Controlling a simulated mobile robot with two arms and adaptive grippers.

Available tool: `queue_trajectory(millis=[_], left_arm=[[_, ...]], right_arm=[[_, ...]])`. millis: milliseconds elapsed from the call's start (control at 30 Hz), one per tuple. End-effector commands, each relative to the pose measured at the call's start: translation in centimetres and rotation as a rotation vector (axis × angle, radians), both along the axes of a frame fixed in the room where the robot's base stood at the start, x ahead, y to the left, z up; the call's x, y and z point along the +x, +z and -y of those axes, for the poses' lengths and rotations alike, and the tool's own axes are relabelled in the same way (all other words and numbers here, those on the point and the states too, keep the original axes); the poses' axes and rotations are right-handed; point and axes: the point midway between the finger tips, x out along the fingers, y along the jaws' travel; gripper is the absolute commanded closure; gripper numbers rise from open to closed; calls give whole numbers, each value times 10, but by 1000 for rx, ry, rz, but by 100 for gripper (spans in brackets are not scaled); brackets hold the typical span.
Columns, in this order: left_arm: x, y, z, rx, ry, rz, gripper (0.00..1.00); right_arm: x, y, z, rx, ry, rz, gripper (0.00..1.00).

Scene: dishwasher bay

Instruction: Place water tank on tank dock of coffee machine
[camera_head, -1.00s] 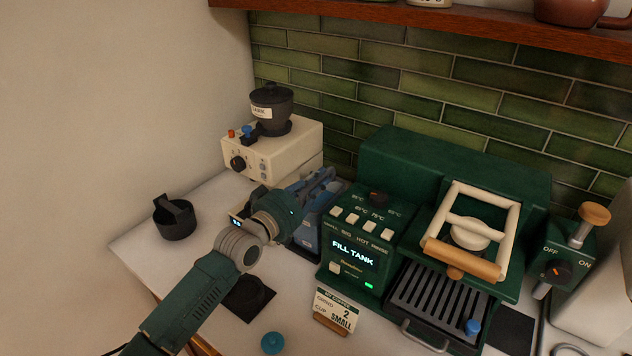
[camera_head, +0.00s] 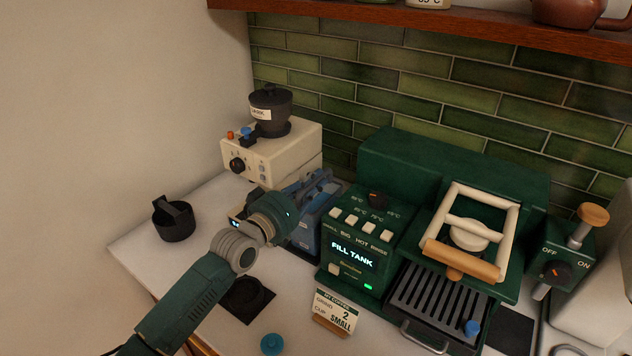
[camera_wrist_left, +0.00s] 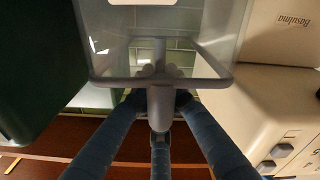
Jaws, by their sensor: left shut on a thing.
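The water tank (camera_head: 308,236) shows as a bluish, see-through body in the gap at the left side of the green coffee machine (camera_head: 452,178). My left gripper (camera_head: 318,187) is above it, mostly seen from behind the wrist. In the left wrist view my left gripper (camera_wrist_left: 159,103) is shut on the tank's grey handle, with its blue fingers close around the bar. The clear tank (camera_wrist_left: 232,45) fills the upper middle there. The tank dock is hidden behind my arm and the tank, so I cannot tell whether the tank touches it. The machine's display reads FILL TANK. My right gripper is out of view.
A cream grinder (camera_head: 275,152) with a dark hopper stands close on the tank's left. A black cup with a bar (camera_head: 174,220), a dark mat (camera_head: 247,298), a blue knob-like piece (camera_head: 272,343) and an order card (camera_head: 336,312) lie nearby. A wooden shelf (camera_head: 420,20) runs above.

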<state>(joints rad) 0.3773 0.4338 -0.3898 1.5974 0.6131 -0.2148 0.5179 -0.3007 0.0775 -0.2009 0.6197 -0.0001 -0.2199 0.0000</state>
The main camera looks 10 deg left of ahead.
Motion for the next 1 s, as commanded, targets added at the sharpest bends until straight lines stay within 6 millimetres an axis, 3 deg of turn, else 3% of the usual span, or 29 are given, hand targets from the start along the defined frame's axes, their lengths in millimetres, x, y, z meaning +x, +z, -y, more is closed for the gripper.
queue_trajectory(millis=[1000], left_arm=[[0,-1,-1,-3,1,11,100]], right_arm=[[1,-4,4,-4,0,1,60]])
